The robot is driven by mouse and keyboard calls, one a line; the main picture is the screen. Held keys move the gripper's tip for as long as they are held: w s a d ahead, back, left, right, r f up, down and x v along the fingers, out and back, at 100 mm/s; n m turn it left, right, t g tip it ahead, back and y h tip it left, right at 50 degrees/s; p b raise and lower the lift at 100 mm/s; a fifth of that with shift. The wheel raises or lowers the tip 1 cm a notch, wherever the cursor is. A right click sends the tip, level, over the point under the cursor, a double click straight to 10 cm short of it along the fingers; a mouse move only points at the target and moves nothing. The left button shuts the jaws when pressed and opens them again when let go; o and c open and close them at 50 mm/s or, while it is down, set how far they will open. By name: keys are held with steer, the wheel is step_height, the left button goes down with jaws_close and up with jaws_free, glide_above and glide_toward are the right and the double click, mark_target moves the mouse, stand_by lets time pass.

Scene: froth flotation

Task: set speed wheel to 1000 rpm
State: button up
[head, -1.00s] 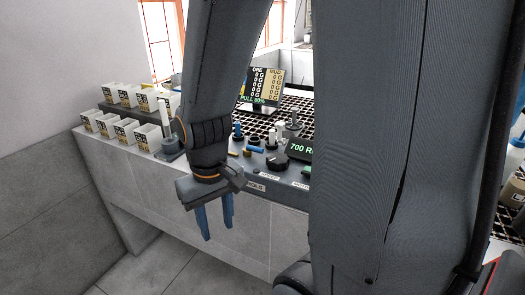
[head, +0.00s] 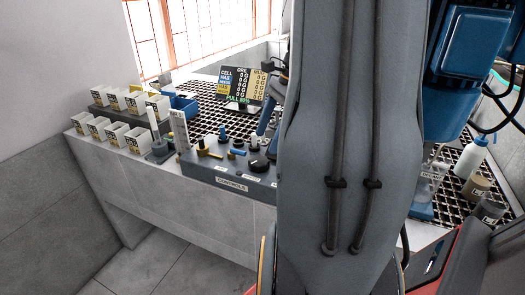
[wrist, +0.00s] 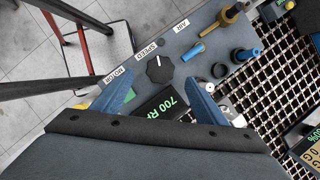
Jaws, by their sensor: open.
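The speed wheel is a black round knob (wrist: 160,69) beside the SPEED label on the grey control panel (wrist: 200,42) in the wrist view. A white mark on it points toward the label side. The wheel also shows in the head view (head: 259,163), just left of my arm. In the head view my arm mostly hides the gripper.
A blue lever (wrist: 194,52), a brass valve (wrist: 228,18) and a blue knob (wrist: 243,54) stand close to the wheel. Several white boxes (head: 137,139) line the left counter. A score screen (head: 240,85) stands behind over the black grating.

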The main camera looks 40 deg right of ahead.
mark_target(259, 160)
steer(key=shift+m, duration=0.3)
steer(key=shift+d+p+x, duration=0.2)
steer(key=shift+p+x, duration=0.5)
steer(key=shift+x, duration=2.85)
steer(key=shift+f, duration=0.1)
